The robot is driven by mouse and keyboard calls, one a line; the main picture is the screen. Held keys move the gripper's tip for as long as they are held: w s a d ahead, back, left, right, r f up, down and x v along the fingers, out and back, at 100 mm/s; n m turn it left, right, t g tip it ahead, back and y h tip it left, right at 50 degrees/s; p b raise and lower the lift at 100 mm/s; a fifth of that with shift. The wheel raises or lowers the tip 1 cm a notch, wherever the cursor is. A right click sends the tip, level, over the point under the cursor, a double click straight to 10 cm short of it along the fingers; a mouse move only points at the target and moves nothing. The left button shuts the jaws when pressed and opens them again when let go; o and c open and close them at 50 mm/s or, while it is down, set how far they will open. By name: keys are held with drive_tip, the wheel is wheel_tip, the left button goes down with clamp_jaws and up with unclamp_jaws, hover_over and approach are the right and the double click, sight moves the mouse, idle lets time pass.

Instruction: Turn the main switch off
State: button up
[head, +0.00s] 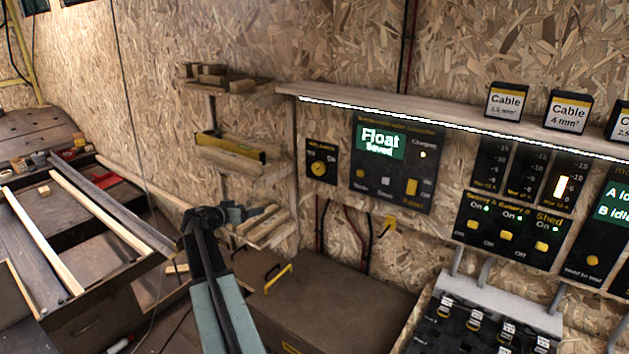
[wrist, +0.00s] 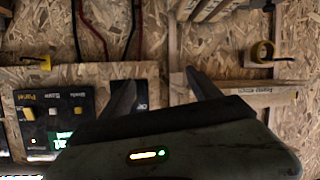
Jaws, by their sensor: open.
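A small black panel with a round yellow knob (head: 318,168) is on the wooden wall, left of the charger panel with the green "Float Saved" screen; I take this knob to be the main switch. Its lettering is too small to read. My gripper (head: 242,214) is open and empty, below and left of that panel and apart from it. In the wrist view my two fingers (wrist: 163,88) are spread wide. Part of a black panel (wrist: 143,92) shows beside the left finger; the knob is hidden there.
The charger panel (head: 393,162) has a yellow switch, and more switch panels (head: 509,232) are at the right. Small wooden shelves (head: 232,87) stick out left of the small panel. A chest (head: 330,310) with a yellow handle is below. A yellow hook (head: 388,224) is on the wall.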

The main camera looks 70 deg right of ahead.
sight(317, 170)
drive_tip(key=s+d+r+m+h, duration=0.1)
drive_tip(key=s+d+r, duration=0.1)
drive_tip(key=s+d, duration=0.3)
drive_tip(key=s+d+r+m+g+h+b, duration=0.1)
drive_tip(key=s+d, duration=0.4)
drive_tip(key=d, duration=0.6)
drive_tip(key=s+d+r+m+g+h, duration=0.1)
drive_tip(key=s+d+r, duration=0.2)
drive_tip(key=s+d, duration=0.3)
drive_tip(key=shift+d+r+m+h, duration=0.15)
drive_tip(key=shift+d+m+h, duration=0.2)
drive_tip(key=shift+d, duration=1.05)
drive_tip(key=shift+a, duration=0.1)
drive_tip(key=c, duration=1.4)
